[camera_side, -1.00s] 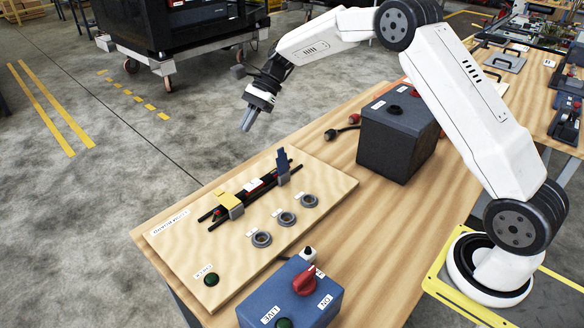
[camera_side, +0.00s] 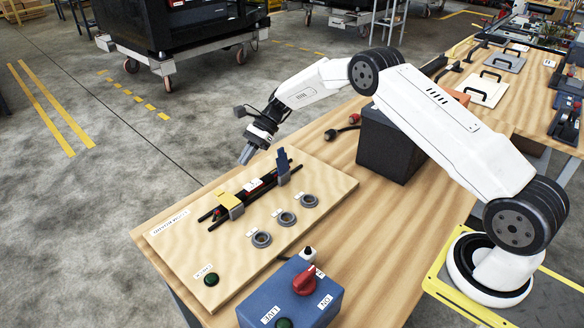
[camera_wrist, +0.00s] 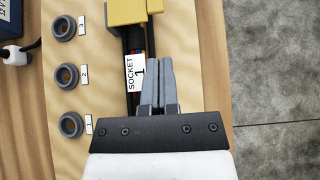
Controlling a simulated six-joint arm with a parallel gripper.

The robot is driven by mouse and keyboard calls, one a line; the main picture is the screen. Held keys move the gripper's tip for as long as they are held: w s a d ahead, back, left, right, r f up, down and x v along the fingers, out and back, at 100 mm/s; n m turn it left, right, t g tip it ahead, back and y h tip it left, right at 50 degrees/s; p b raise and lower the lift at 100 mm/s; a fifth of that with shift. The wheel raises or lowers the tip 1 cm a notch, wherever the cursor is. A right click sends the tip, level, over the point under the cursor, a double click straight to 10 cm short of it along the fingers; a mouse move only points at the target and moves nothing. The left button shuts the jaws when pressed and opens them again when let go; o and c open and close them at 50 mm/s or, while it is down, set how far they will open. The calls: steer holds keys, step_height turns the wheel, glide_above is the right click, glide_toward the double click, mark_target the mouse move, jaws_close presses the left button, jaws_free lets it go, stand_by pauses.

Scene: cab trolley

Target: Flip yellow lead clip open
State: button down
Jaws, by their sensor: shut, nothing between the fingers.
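The yellow lead clip (camera_side: 228,199) lies folded down over the left end of a black two-rail holder on the wooden board. It also shows at the top of the wrist view (camera_wrist: 126,12). A blue clip (camera_side: 283,166) stands raised at the other end of the holder; I cannot make it out in the wrist view. My gripper (camera_side: 244,159) is shut and empty, pointing down and left above the board's far edge, near the blue clip. In the wrist view my fingers (camera_wrist: 158,62) are together beside the SOCKET 1 label (camera_wrist: 135,76), with the yellow clip beyond their tips.
Three grey ring sockets (camera_side: 287,218) sit in front of the holder. A blue box with a red knob (camera_side: 305,281) stands at the front. A dark box (camera_side: 388,148) stands at the right under my arm. A green button (camera_side: 211,279) is on the board's near-left corner.

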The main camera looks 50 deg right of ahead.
mark_target(226, 198)
stand_by(0.4)
steer(key=shift+x, duration=5.05)
